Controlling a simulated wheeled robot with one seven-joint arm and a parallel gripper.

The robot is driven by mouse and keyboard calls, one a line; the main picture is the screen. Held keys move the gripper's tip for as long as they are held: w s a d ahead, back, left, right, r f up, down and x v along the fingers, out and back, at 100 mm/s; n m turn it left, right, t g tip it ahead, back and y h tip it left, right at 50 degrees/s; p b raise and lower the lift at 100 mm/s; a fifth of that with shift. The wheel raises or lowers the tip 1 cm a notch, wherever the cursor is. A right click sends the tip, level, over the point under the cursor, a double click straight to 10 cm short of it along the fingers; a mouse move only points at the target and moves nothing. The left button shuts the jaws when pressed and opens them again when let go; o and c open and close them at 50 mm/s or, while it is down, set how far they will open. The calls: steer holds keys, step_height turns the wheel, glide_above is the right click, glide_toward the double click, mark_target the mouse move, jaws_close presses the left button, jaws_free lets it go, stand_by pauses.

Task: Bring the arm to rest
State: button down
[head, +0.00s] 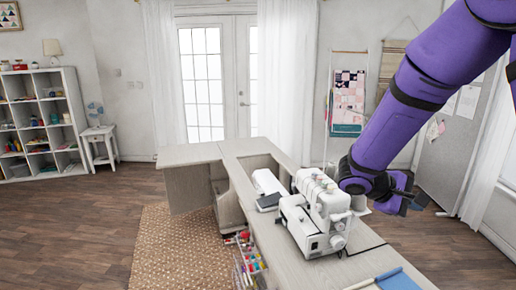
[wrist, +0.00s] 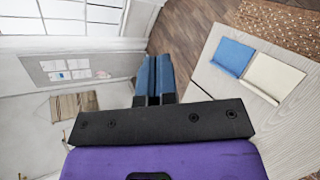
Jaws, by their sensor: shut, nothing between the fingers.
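My arm reaches in from the upper right in the head view, in a purple sleeve. The fingertips appear clear of any surface there.
A white sewing machine (head: 312,215) stands on the sewing cabinet (head: 215,153), close to my forearm. A blue folded piece (wrist: 233,56) and a cream one (wrist: 273,78) lie on the cabinet top. Wooden floor (head: 100,220) is open at left.

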steer(key=s+a+r+m+t+y, duration=0.2)
steer(key=s+r+y, duration=0.4)
steer(key=s, duration=0.5)
steer(key=s+a+r+m+t+y, duration=0.3)
steer(key=s+r, duration=0.5)
steer(key=s, duration=0.3)
steer(key=a+m+y, duration=0.1)
steer(key=a+y, duration=0.1)
steer(key=y, duration=0.1)
steer(key=shift+s+y, duration=0.15)
steer(key=shift+y, duration=0.15)
steer(key=shift+r, duration=0.1)
